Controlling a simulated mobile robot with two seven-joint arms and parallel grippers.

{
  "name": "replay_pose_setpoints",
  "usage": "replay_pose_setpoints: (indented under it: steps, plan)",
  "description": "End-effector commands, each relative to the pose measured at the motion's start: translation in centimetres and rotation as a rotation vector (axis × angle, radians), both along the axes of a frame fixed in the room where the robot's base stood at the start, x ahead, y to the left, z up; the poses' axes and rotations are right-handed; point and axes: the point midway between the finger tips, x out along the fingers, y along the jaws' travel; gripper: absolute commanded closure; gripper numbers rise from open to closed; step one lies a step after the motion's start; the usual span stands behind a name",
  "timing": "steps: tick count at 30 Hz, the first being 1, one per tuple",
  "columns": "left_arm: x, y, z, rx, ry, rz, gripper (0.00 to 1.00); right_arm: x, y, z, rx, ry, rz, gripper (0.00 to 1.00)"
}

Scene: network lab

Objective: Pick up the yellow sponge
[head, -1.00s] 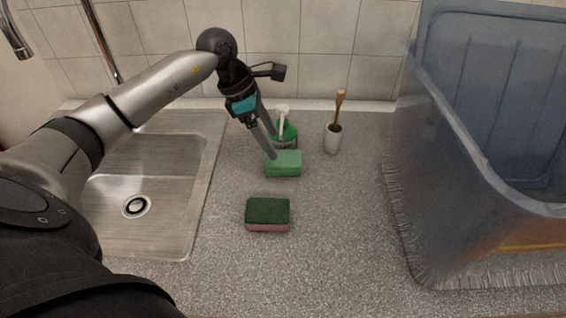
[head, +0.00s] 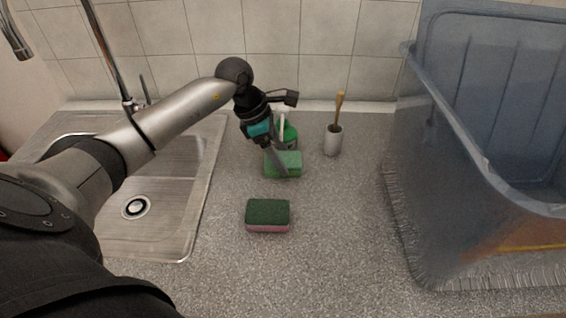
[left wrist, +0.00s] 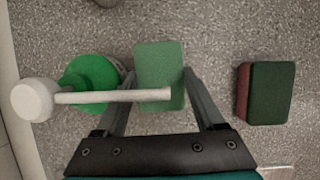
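No sponge in view looks plainly yellow. A light green sponge (head: 290,158) lies on the counter below the green bottle in the head view. My left gripper (head: 282,172) points down at it. In the left wrist view the two fingers are apart, one on each side of the light green sponge (left wrist: 158,62); I cannot tell whether they touch it. A second sponge (head: 268,212), dark green over pink, lies nearer me on the counter and shows right of the fingers in the left wrist view (left wrist: 268,92). My right gripper is not in view.
A green bottle with a white spout (head: 291,133) stands close behind the light green sponge. A steel sink (head: 185,215) is at left, a large blue-grey bin (head: 440,180) at right. The counter front is clear.

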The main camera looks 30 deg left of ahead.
Motion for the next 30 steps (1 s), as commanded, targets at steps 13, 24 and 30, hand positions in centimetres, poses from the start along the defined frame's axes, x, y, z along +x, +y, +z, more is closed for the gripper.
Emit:
replay_pose_setpoints:
  steps: [13, 24, 30]
  plan:
    - [0.0, 0.0, 0.0, 0.000, 0.000, 0.000, 0.80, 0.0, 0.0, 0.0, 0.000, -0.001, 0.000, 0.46]
    - [0.0, 0.3, 1.0, 0.001, 0.000, 0.003, 0.80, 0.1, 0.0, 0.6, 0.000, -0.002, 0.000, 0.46]
    - [-0.1, 0.7, 1.5, 0.001, 0.000, 0.004, 0.80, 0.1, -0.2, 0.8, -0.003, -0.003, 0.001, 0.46]
